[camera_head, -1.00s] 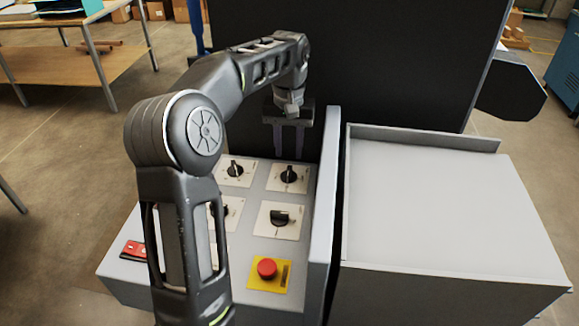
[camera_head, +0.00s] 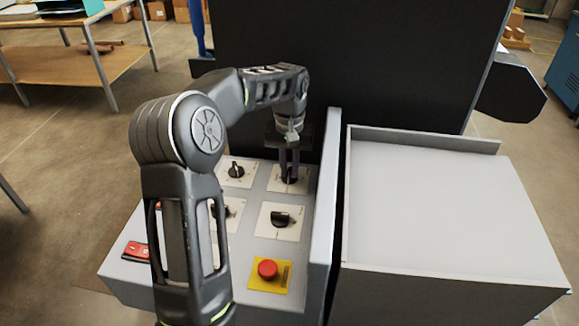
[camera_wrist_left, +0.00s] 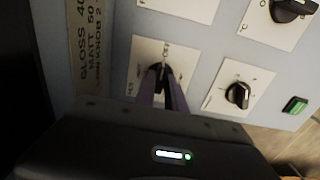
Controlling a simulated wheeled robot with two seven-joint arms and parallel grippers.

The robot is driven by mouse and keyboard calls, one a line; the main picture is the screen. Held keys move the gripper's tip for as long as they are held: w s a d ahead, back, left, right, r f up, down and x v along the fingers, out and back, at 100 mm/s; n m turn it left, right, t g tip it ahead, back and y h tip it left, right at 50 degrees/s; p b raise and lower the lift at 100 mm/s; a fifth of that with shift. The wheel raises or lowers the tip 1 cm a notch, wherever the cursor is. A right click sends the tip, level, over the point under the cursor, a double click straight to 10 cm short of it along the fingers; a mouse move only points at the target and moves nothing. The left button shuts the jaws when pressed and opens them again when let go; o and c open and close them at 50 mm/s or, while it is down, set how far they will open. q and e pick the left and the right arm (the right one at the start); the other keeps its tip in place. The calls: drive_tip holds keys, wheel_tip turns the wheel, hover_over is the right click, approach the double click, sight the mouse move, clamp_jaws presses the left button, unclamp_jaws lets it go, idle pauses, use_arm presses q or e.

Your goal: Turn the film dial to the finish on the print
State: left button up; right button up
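The grey control panel (camera_head: 258,192) carries several black dials on white plates; their lettering is too small to read surely. My left gripper (camera_head: 289,172) points down at the far right dial (camera_head: 291,180), its fingers on either side of the knob. In the left wrist view my left gripper (camera_wrist_left: 163,88) has its narrow fingers close together around that black knob (camera_wrist_left: 158,76), seemingly touching it. The fingers hide part of the knob and its plate. Which dial is the film dial cannot be told. My right gripper is not in view.
Other dials sit at the far left (camera_head: 236,171) and near right (camera_head: 281,218). A red button (camera_head: 267,269) on a yellow plate is in front. A raised grey wall (camera_head: 325,210) borders the panel's right side. A printed label (camera_wrist_left: 88,40) reads "GLOSS 40", "MATT 50".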

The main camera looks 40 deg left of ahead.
use_arm(q)
clamp_jaws()
drive_tip(key=shift+m, duration=0.3)
drive_tip(key=m, duration=0.8)
drive_tip(key=shift+m, duration=0.3)
drive_tip(key=m, duration=0.4)
drive_tip(key=shift+r+m, duration=0.1)
drive_tip(key=shift+m, duration=2.3)
